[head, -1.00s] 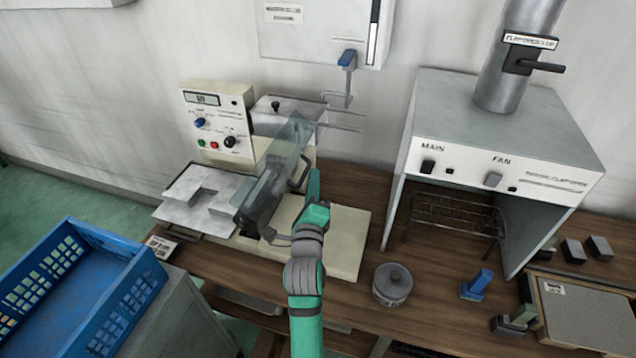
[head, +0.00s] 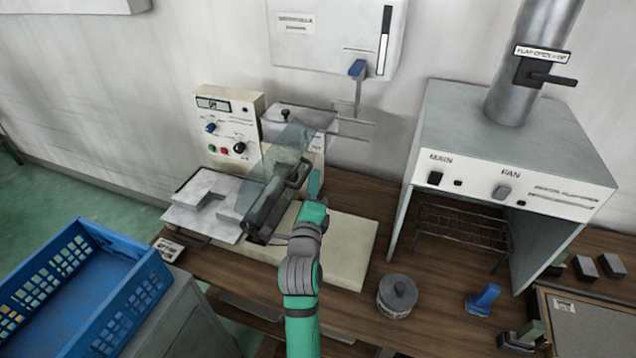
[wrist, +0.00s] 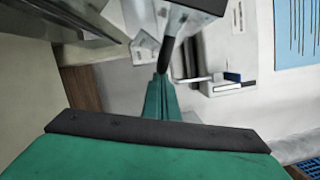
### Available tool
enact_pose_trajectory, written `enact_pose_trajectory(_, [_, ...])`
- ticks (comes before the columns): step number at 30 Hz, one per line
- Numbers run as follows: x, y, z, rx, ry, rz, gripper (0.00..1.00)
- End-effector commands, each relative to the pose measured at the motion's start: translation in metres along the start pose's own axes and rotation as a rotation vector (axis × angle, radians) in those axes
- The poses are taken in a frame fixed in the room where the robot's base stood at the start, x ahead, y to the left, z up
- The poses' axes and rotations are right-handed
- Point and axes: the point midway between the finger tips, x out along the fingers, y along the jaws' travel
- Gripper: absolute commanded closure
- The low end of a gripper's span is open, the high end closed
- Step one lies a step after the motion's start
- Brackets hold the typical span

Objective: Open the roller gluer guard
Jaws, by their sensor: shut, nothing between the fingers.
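The roller gluer (head: 345,235) is a cream machine with a control panel on the wooden bench. Its guard (head: 288,146) is a see-through panel with a dark frame, standing tilted over the rollers. A dark handle bar (head: 296,178) runs along the guard's right side. My gripper (head: 315,182) is shut and empty, just right of this handle. In the wrist view my green fingers (wrist: 161,92) are together, and a dark bar (wrist: 172,55) meets or overlaps their tips. I cannot tell whether they touch. My wrist hides part of the machine's base.
A blue crate (head: 150,262) stands at the left front. A grey hood (head: 510,130) with a duct stands to the right. A lidded tin (head: 397,296) and a blue object (head: 482,299) sit on the bench. A wall box (head: 335,45) hangs above the gluer.

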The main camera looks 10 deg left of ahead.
Motion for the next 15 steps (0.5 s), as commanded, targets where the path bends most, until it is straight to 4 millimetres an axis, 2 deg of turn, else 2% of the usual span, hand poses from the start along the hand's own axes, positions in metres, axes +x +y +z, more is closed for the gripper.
enact_pose_trajectory(7, [-0.002,0.000,-0.008,0.001,0.001,0.000,1.00])
enact_pose_trajectory(13, [-0.009,-0.002,-0.036,0.001,-0.004,0.002,1.00])
enact_pose_trajectory(15, [-0.024,0.000,-0.032,0.001,-0.012,0.005,1.00])
